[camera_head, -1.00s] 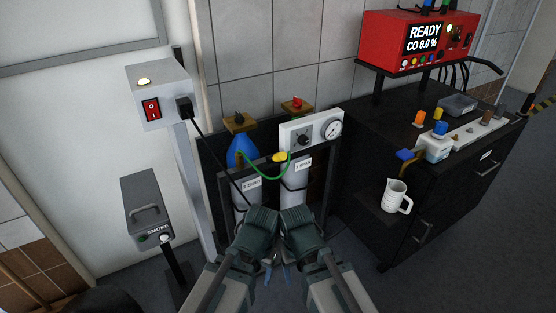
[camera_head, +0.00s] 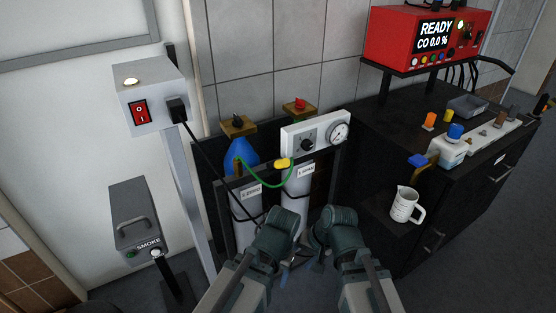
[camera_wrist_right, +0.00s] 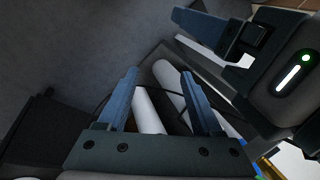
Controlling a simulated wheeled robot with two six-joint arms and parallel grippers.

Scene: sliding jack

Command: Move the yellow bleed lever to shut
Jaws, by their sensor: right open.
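A small yellow piece (camera_head: 282,162), which looks like the bleed lever, sits at the lower left edge of the white gauge panel (camera_head: 316,136), where a green hose ends. Its exact setting is too small to tell. My right gripper (camera_head: 318,258) is below and right of it, pointing down, apart from it. In the right wrist view its two blue fingers (camera_wrist_right: 160,90) are spread with nothing between them. My left gripper (camera_head: 290,256) is beside it on the left. Its fingers are mostly hidden; one shows in the right wrist view (camera_wrist_right: 205,27).
Two cylinders (camera_head: 297,190) stand in a dark rack behind my grippers. A switch box (camera_head: 150,95) and smoke unit (camera_head: 135,215) stand at left.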

